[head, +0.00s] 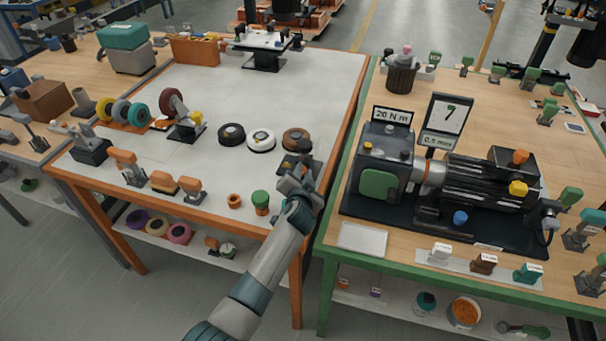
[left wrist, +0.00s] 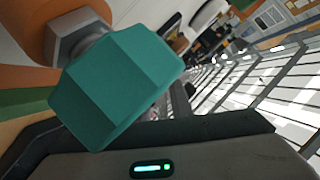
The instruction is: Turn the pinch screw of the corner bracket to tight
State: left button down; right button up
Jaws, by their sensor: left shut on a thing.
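A grey hexagonal piece (left wrist: 78,36) sits behind the knob, against an orange surface. I take the knob for the pinch screw's head. The gripper hides it in the head view, and I cannot make out the corner bracket clearly. My right gripper is not in view.
The orange-edged left table (head: 330,75) holds several dark and brown discs (head: 261,140) and a green-topped cup (head: 261,199) near the gripper. A narrow gap separates it from the green-edged right table (head: 352,180), which carries a dark motor rig (head: 380,185).

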pick_arm(q)
jog(key=shift+f, duration=0.1)
jog(key=c, duration=1.6)
grip_release()
jog(key=shift+s, duration=0.1)
jog(key=b+v, duration=0.3)
jog(key=v, duration=1.4)
jog(key=shift+s+a, duration=0.1)
jog(key=shift+s, duration=0.05)
